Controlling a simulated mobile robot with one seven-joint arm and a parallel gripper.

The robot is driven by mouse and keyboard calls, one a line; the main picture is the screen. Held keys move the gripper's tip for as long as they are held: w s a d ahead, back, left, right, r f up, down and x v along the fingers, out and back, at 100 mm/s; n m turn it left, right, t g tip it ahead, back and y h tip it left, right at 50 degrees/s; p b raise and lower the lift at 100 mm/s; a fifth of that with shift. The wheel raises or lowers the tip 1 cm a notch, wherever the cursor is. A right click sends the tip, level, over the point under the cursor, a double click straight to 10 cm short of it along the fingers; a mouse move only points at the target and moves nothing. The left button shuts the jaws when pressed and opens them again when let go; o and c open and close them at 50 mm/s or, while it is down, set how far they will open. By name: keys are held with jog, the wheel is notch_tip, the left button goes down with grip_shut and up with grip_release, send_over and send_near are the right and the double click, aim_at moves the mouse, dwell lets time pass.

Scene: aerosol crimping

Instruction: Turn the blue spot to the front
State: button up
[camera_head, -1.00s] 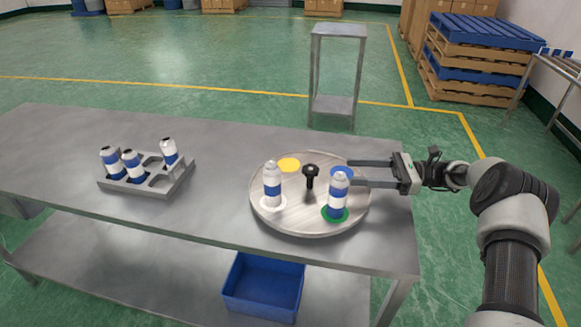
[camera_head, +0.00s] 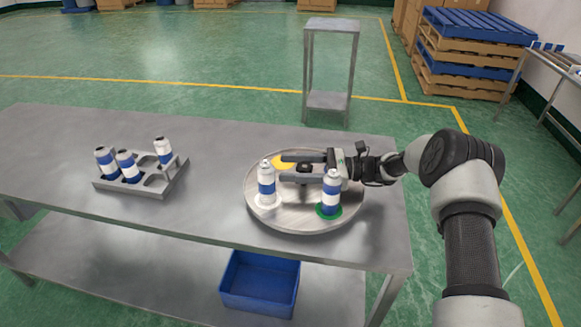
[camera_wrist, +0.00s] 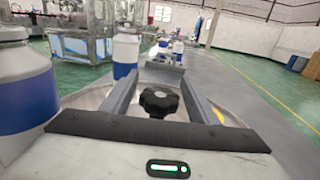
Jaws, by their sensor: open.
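A round turntable (camera_head: 290,221) stands on the metal table. Its black knob (camera_head: 304,169) rises at the middle. A yellow spot (camera_head: 283,161) is at the back, a white spot at the front left under one can (camera_head: 266,184), and a green spot (camera_head: 328,212) at the front right under another can (camera_head: 331,194). The blue spot is hidden behind my gripper. My gripper (camera_head: 282,168) is open and reaches in from the right. In the wrist view the black knob (camera_wrist: 158,101) lies between the open fingers; I cannot tell whether they touch it.
A grey rack (camera_head: 143,185) with several blue-and-white cans stands at the left of the table (camera_head: 210,190). A blue bin (camera_head: 260,284) sits on the lower shelf. A small metal stand (camera_head: 329,70) is behind the table. The table between rack and turntable is clear.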

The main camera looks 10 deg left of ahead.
jog(key=shift+a, duration=0.2)
grip_shut()
